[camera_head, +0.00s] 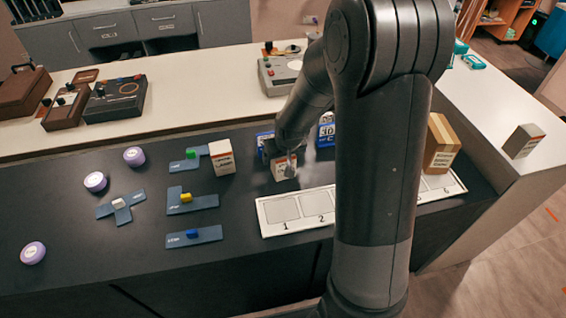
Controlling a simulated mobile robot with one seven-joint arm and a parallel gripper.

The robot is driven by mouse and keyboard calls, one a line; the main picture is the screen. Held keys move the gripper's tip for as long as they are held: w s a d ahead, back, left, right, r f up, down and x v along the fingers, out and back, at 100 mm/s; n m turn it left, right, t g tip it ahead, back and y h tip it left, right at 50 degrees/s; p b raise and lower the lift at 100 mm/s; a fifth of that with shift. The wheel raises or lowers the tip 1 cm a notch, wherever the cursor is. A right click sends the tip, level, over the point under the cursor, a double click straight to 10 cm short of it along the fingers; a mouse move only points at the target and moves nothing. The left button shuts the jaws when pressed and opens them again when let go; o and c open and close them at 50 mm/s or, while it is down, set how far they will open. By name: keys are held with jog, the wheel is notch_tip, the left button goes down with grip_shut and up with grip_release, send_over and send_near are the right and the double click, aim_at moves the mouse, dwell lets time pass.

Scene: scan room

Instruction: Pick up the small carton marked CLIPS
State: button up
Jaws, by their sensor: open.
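A second carton (222,158) stands upright to the left, beside a dark blue plate.
A numbered white strip (290,228) lies in front of my gripper. Blue number boxes (326,130) stand close behind it. A brown box (440,145) is to the right. Purple-white round pieces (33,253) and dark blue plates (194,237) lie left. My arm hides the middle.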

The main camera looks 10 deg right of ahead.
jog(key=shift+c, duration=0.5)
jog(key=c, duration=1)
